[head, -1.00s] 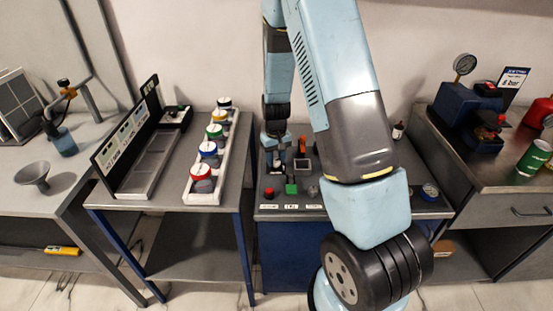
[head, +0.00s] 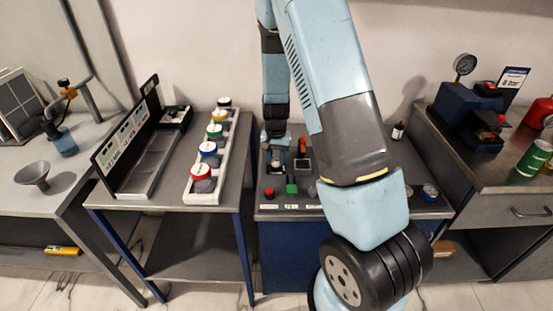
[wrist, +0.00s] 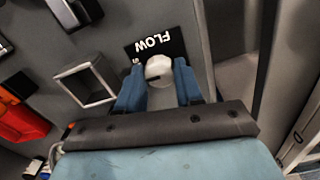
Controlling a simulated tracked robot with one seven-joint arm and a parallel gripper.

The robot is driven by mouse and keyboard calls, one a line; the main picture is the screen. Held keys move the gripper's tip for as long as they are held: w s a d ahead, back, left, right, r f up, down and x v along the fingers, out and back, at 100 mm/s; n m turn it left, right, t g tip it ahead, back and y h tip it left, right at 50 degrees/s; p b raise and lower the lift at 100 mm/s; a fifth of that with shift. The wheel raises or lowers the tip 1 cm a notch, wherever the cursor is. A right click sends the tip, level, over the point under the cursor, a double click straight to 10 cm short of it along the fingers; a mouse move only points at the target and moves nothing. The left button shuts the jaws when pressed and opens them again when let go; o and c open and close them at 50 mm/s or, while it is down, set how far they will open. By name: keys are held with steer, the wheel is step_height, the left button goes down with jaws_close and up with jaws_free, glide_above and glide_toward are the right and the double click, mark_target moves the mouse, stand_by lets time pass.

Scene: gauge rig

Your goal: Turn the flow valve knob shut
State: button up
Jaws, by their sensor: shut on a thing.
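The flow valve knob (wrist: 158,70) is a pale round knob with a dark mark, seen in the wrist view beside the black FLOW label (wrist: 152,46). My gripper (wrist: 160,84) is shut on it, with one blue finger on each side. In the head view my gripper (head: 275,158) reaches down to the back left of the control bench (head: 350,205). The knob is too small and covered there to make out clearly.
An orange-red switch with a square frame (head: 302,163) stands just right of my gripper. A green button (head: 291,189) and a red button (head: 269,193) are in front. A white rack with several colored-lid jars (head: 228,160) stands on the left table.

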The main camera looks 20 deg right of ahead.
mark_target(276, 160)
stand_by(0.3)
steer(key=o, duration=1)
steer(key=shift+o, duration=0.2)
step_height(276, 160, up, 14)
steer(key=shift+f, duration=0.15)
